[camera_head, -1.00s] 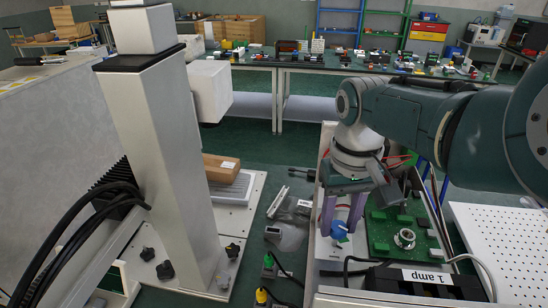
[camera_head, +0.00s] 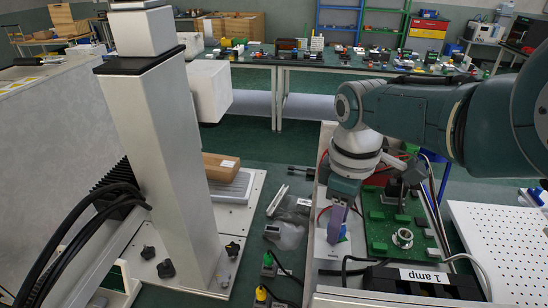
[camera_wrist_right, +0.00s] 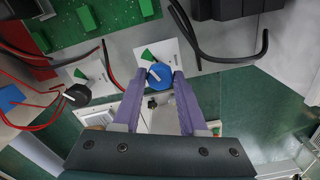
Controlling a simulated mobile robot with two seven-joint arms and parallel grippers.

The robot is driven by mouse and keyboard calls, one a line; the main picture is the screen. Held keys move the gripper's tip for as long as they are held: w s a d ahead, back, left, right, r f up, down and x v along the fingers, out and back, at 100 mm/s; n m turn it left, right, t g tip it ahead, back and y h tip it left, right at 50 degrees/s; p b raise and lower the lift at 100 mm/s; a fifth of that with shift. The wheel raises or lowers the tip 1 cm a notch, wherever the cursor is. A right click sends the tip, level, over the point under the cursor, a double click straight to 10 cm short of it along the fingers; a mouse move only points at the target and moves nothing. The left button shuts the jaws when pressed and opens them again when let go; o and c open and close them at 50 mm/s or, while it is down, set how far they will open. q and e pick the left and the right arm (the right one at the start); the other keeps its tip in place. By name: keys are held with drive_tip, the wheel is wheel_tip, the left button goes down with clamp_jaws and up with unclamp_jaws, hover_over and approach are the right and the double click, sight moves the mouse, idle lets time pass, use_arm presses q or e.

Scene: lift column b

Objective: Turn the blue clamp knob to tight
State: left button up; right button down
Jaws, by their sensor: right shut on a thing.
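The blue clamp knob (camera_wrist_right: 159,76) sits on a small white plate with a green wedge mark (camera_wrist_right: 147,56) in the right wrist view. A short white pointer line on the knob aims to the upper left, near the green mark. My right gripper (camera_wrist_right: 159,78) is shut on the knob, one purple finger on each side. In the head view the right gripper (camera_head: 336,236) points down over the white panel, and its fingers hide most of the knob. My left gripper is not in view.
A black knob (camera_wrist_right: 77,94) with its own green mark stands beside the blue one. A white perforated board (camera_head: 500,245) is at the right.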

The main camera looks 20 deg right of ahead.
drive_tip(key=shift+n, duration=1.5)
drive_tip(key=shift+c, duration=2.2)
unclamp_jaws()
wheel_tip(320, 180, up, 8)
drive_tip(key=p, duration=0.5)
drive_tip(key=shift+r, duration=0.1)
drive_tip(key=shift+r+p, duration=0.35)
drive_tip(key=shift+r, duration=0.55)
